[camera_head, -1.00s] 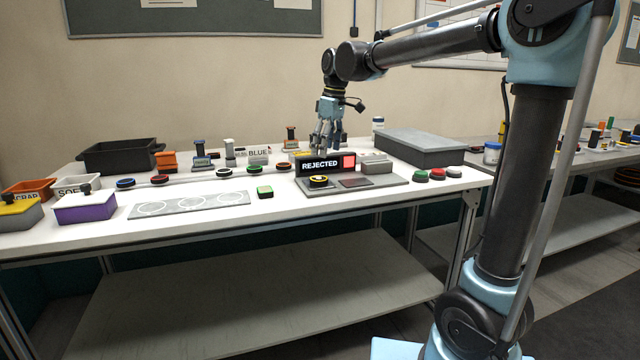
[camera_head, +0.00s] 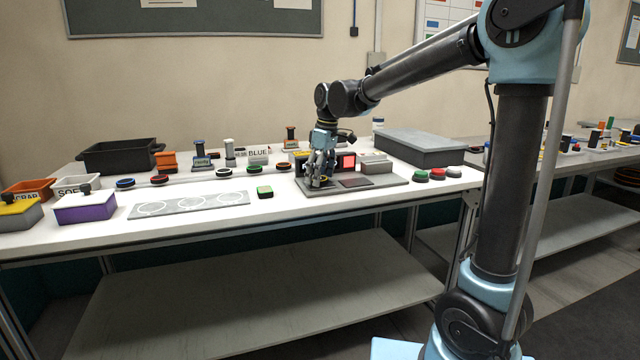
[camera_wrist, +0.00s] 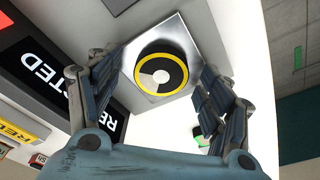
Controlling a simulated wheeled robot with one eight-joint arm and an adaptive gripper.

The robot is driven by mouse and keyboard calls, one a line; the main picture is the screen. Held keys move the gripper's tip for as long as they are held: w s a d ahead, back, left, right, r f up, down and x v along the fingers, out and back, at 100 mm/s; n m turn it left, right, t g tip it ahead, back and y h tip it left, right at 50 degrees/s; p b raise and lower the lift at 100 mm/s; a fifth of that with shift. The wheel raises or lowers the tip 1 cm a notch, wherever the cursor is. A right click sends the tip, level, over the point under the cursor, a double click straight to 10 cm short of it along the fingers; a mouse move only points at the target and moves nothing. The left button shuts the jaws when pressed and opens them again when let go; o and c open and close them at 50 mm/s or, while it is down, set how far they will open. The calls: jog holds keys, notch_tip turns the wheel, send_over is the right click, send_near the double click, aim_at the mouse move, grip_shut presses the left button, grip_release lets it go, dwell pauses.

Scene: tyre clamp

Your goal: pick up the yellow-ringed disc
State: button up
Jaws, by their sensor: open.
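The yellow-ringed disc (camera_wrist: 161,73) is black with a yellow ring and a pale grey sector. In the wrist view it lies on a shiny square metal plate (camera_wrist: 182,32). My gripper (camera_wrist: 165,85) is open, with its fingers on the left and right sides of the disc. I cannot tell whether they touch it. In the head view my gripper (camera_head: 319,184) is low over the left part of the grey station base (camera_head: 394,182) and hides most of the disc.
The black REJECTED sign (camera_wrist: 42,80) stands close on the left in the wrist view.

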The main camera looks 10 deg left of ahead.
jog(key=c, duration=1.2)
jog(key=shift+o, duration=0.2)
notch_tip(320, 180, up, 10)
